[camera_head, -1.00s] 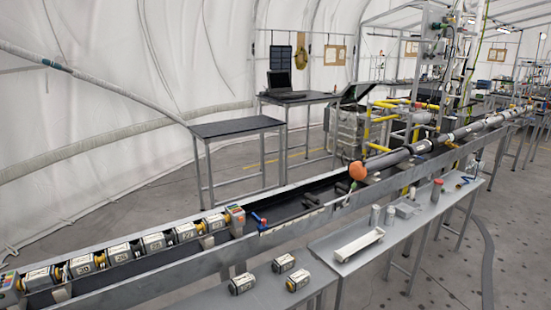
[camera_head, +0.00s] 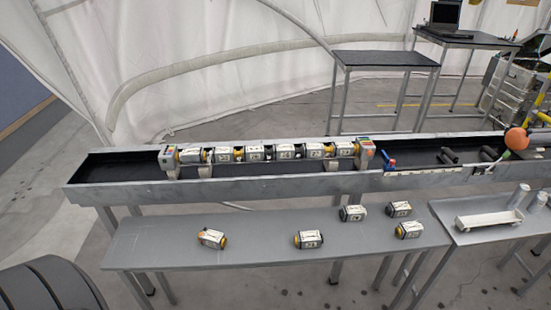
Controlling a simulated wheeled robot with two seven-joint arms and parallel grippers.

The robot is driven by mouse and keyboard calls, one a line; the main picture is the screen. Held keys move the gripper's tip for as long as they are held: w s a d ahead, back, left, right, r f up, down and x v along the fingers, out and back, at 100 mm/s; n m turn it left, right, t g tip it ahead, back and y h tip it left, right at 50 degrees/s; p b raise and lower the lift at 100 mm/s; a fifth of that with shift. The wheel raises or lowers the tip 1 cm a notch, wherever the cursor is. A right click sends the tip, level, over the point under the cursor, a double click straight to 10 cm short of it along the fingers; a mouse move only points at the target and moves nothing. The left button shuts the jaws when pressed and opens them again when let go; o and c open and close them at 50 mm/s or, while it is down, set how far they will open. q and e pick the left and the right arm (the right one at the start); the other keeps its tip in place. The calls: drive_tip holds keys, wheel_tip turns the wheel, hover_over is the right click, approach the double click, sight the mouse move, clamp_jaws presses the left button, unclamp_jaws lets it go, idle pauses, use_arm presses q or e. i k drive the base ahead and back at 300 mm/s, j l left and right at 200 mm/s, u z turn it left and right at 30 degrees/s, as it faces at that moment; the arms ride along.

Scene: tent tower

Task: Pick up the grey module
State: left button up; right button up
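Several loose modules with pale labelled sides lie on the grey front table (camera_head: 265,275). One module (camera_head: 211,238) with a yellow-orange end lies tilted at the left. Another module (camera_head: 308,239) lies near the middle. At the right are a module (camera_head: 352,213), a module (camera_head: 398,209) and a module (camera_head: 408,229). I cannot tell which one is the grey module, as they look alike in grey, white and black. A row of similar modules (camera_head: 284,152) sits in the long trough between two end blocks. Neither of my grippers is in view.
The long grey trough (camera_head: 120,194) runs behind the front table. A white tray (camera_head: 488,219) and two pale cylinders (camera_head: 518,195) stand on the right-hand table. An orange ball (camera_head: 516,138) caps a pipe in the trough. The front table's left half is mostly clear.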

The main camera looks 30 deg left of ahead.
sight(188, 156)
drive_tip(key=u, duration=1.05)
